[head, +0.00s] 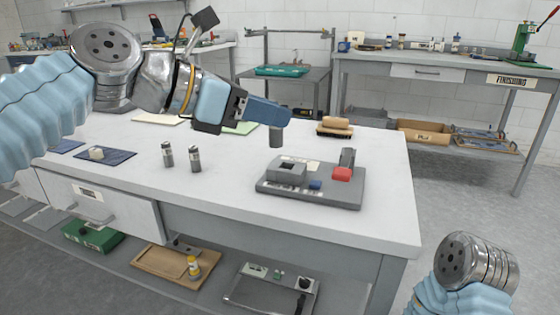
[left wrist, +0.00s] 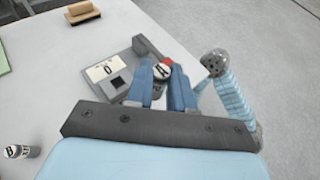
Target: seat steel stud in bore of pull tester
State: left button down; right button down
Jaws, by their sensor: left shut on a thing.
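My left gripper (head: 282,112) is shut on a dark grey cylindrical stud (head: 276,136), which hangs upright below the blue fingers, above the table and apart from it. In the left wrist view the stud's top (left wrist: 162,72), marked with a letter like R, sits between the fingertips. The pull tester (head: 345,198) is a grey base with a raised block, a red part and a dark upright post. The held stud is behind and above it in the head view. My right gripper is out of view.
Two similar grey cylinders (head: 167,154) (head: 195,159) stand on the table to the left. A brown block (head: 336,126) lies behind the tester. Blue mats (head: 110,158) lie at far left. The tabletop in front of the tester is clear.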

pick_arm(q)
jog(key=w+f, duration=0.2)
jog(key=w, duration=0.1)
jog(key=w+d+f+b, duration=0.1)
jog(key=w+f, duration=0.4)
jog(key=shift+w+d+f+b, duration=0.1)
jog(key=shift+w+d+b, duration=0.2)
jog(key=shift+d, duration=0.05)
jog(key=f, duration=0.1)
jog(key=f+b, duration=0.1)
jog(key=f, duration=0.1)
jog(key=shift+w+f+b, duration=0.3)
jog(key=shift+f, duration=0.1)
jog(key=shift+d+r, duration=0.1)
jog(key=c, duration=1)
grip_release()
jog(key=shift+f, duration=0.2)
